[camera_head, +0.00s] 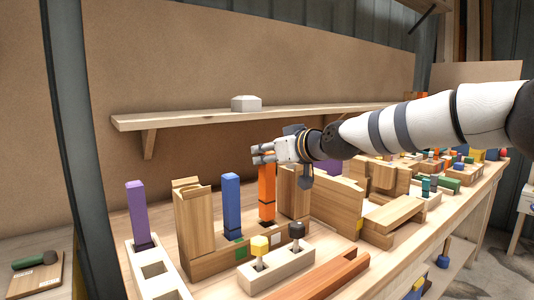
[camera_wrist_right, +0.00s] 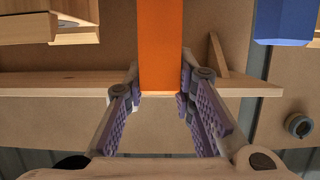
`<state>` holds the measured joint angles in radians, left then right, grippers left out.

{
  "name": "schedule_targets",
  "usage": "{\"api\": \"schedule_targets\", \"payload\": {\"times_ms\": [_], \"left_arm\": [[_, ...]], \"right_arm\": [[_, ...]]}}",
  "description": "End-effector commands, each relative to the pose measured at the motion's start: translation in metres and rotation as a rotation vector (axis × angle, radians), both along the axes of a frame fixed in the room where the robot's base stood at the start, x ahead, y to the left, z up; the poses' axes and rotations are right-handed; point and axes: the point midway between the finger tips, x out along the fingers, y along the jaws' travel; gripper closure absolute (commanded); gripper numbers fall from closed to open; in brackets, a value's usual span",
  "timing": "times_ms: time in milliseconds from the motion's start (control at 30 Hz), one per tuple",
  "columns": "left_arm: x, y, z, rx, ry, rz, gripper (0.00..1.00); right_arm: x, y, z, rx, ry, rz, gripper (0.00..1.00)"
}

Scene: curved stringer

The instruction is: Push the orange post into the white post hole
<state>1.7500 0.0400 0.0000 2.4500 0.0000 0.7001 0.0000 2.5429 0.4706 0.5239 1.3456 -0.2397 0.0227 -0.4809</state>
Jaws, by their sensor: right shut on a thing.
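The orange post (camera_head: 267,188) stands upright at a wooden block (camera_head: 210,266), and its lower end is partly hidden by the block's front. My right gripper (camera_head: 264,155) is shut on the top of the orange post. In the right wrist view the orange post (camera_wrist_right: 160,45) lies between the two purple-padded fingers (camera_wrist_right: 160,92). A blue post (camera_head: 232,203) stands upright in the same block, left of the orange one. The block's front carries a green square and a pale mark; I cannot clearly see the white post hole. My left gripper is not in view.
A pale block with square holes (camera_head: 152,270) holds a purple post (camera_head: 138,212) at the left. Yellow and black knobs stand in a pale block (camera_head: 276,272) in front. Wooden blocks (camera_head: 338,203) crowd the right. A shelf (camera_head: 190,118) runs behind.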

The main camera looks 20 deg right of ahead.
Motion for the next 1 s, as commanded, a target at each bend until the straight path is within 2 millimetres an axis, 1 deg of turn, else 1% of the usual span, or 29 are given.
{"api": "schedule_targets", "payload": {"times_ms": [1000], "left_arm": [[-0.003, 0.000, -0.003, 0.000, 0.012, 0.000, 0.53]], "right_arm": [[0.000, 0.000, -0.026, 0.001, 0.000, 0.000, 1.00]]}}
